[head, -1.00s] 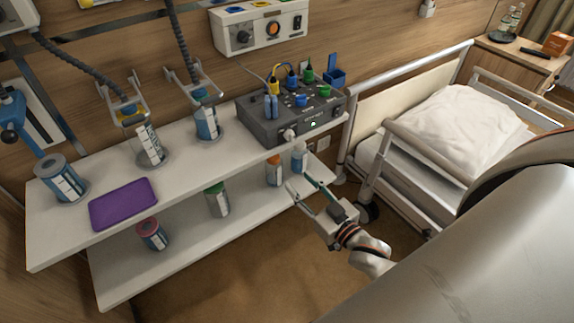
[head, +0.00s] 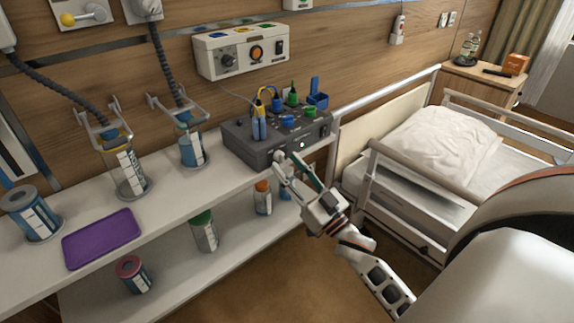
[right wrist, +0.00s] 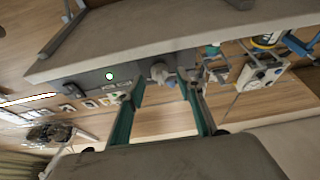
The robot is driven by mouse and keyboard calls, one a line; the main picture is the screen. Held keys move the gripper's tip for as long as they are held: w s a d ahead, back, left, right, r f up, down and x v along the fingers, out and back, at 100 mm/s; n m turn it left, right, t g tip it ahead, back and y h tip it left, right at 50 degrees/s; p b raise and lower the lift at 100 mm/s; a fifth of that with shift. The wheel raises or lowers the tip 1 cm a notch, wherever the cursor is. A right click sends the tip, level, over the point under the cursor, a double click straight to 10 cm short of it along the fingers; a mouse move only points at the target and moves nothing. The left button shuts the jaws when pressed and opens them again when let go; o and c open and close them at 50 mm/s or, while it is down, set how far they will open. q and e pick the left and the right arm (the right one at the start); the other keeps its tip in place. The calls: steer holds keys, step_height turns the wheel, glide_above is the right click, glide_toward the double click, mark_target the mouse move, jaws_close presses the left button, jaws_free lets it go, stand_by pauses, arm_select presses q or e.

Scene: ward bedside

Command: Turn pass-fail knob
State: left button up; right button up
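The dark grey tester box (head: 237,146) stands at the right end of the upper shelf. Its light grey front knob (head: 278,156) sits left of a lit green lamp (head: 302,146). My right gripper (head: 290,164) is just in front of the knob, with its fingers apart. In the right wrist view the knob (right wrist: 160,73) shows between and slightly beyond the open fingertips (right wrist: 164,85). I cannot tell whether a finger touches it. The knob's marking is too small to read. My left gripper is not in view.
Several coloured plugs stand on top of the box. The upper shelf (head: 185,215) holds canisters and a purple tray (head: 101,239); bottles stand on the lower shelf (head: 170,270). A railed bed (head: 400,185) is close on the right. The floor in front is clear.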

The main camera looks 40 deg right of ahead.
steer(key=shift+w+r, duration=0.2)
steer(key=shift+w, duration=0.3)
jaws_close()
